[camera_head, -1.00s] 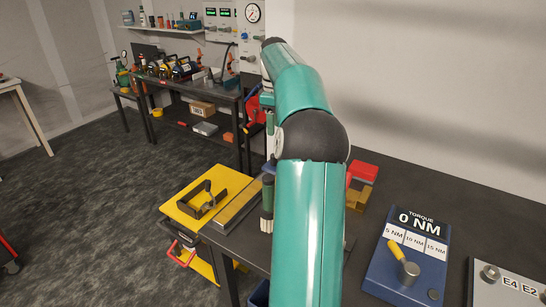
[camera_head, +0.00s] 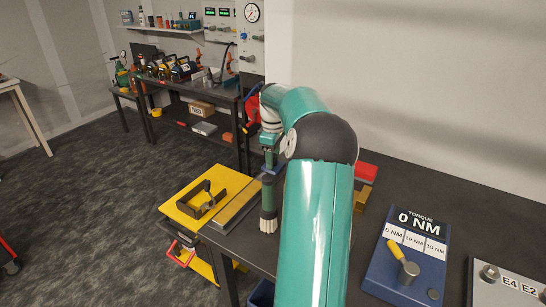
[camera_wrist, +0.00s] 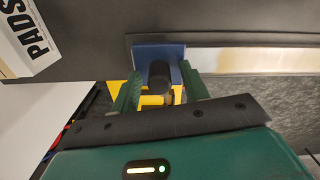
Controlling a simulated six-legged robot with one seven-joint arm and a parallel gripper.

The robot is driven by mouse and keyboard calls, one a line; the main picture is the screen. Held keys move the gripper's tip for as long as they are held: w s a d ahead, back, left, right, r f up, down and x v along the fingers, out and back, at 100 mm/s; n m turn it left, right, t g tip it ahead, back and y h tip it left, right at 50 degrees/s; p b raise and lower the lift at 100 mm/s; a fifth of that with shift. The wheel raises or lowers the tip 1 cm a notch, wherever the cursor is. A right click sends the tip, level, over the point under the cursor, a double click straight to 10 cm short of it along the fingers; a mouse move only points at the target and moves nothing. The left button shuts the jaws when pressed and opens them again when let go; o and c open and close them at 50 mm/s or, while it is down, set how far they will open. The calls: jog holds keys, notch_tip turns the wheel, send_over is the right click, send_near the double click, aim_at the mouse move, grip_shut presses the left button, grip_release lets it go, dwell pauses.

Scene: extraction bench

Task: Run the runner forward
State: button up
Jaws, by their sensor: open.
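The runner (camera_wrist: 175,52) is a blue block with an upright black knob, at the left end of a pale rail in the wrist view. My gripper (camera_wrist: 160,88) is open, with one green finger on either side of the knob in the picture. I cannot tell whether the fingers touch it. In the head view my gripper is small, beyond the brush, and partly hidden by my arm; a bit of blue shows below it.
A green-handled brush (camera_head: 268,200) stands beside the rail. A yellow-topped cart (camera_head: 185,205) with a black bracket adjoins the bench on the left. A torque panel (camera_head: 408,260) and a red block (camera_head: 366,171) are to the right. A PADS box (camera_wrist: 25,35) shows in the wrist view.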

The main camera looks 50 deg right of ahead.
grip_shut()
jog(key=shift+a, duration=0.1)
jog(key=a, duration=0.8)
jog(key=s+a, duration=0.1)
jog(key=a, duration=0.7)
jog(key=s+a, duration=0.1)
jog(key=a, duration=0.7)
jog(key=shift+s, duration=0.15)
jog(key=shift+a, duration=0.15)
grip_release()
jog(key=shift+a+r, duration=0.1)
jog(key=shift+a, duration=0.05)
jog(key=shift+d, duration=0.2)
jog(key=shift+r, duration=0.55)
notch_tip(320, 180, up, 13)
jog(key=shift+f, duration=0.2)
